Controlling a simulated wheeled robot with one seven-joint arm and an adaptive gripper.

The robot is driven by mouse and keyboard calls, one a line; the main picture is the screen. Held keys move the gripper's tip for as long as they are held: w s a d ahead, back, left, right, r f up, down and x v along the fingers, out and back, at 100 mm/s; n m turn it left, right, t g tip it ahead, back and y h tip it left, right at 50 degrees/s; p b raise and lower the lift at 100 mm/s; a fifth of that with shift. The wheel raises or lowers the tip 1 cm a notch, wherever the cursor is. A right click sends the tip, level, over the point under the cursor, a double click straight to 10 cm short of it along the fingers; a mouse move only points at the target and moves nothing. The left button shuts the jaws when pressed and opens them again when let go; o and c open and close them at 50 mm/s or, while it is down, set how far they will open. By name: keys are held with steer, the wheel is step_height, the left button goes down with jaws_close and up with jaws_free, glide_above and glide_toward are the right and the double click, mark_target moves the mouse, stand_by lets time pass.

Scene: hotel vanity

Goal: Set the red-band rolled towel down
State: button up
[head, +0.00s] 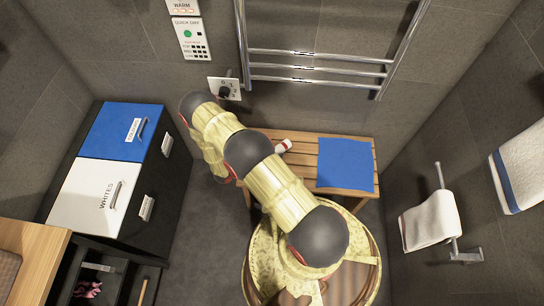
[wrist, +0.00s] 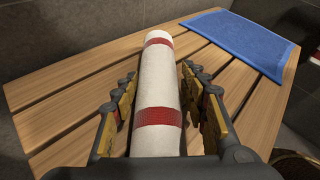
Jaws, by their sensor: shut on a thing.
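The red-band rolled towel (wrist: 157,85) is a white roll with two red bands. It lies lengthwise between the fingers of my gripper (wrist: 158,78), which is shut on it. In the wrist view its far end points away over the slatted wooden bench (wrist: 65,80). I cannot tell whether it touches the slats. In the head view only one end of the towel (head: 284,146) shows past my arm, at the left part of the bench (head: 308,148). My arm hides the gripper there.
A blue mat (wrist: 243,40) lies flat on the right part of the bench (head: 345,165). Behind the bench is a wall with a chrome rail rack (head: 318,80) and a dial (head: 224,89). Blue and white hampers (head: 95,195) stand left. A towel (head: 430,220) hangs on the right.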

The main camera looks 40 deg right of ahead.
steer(key=shift+f, duration=0.2)
steer(key=o, duration=1.1)
steer(key=shift+o, duration=0.6)
